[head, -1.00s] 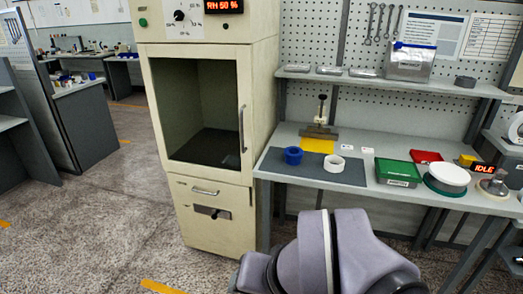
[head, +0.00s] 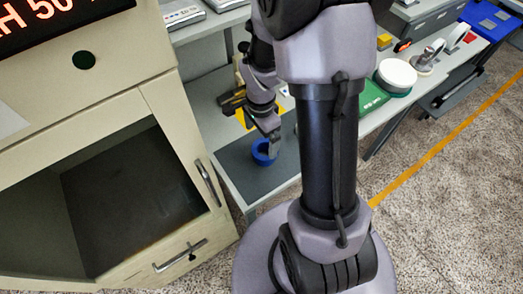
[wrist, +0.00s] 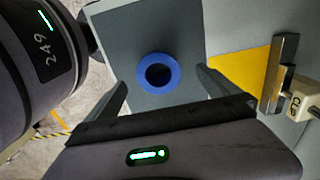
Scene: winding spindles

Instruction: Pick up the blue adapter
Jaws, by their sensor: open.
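The blue adapter (head: 262,153) is a short ring lying on the dark grey mat (head: 244,167) on the bench. In the wrist view the blue adapter (wrist: 144,72) shows from above with its dark centre hole, lying on the mat. My gripper (wrist: 160,88) is open, with one finger on each side of the adapter in the picture and nothing between them that I can see held. In the head view my gripper (head: 270,140) is just above and beside the adapter and partly covers it. Whether the fingers touch it cannot be told.
A yellow sheet (wrist: 239,73) and a metal clamp fixture (wrist: 279,75) lie to the right in the wrist view. In the head view a green box (head: 371,95) and a white spool (head: 396,75) stand farther along the bench. An open beige cabinet (head: 190,150) borders the bench at left.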

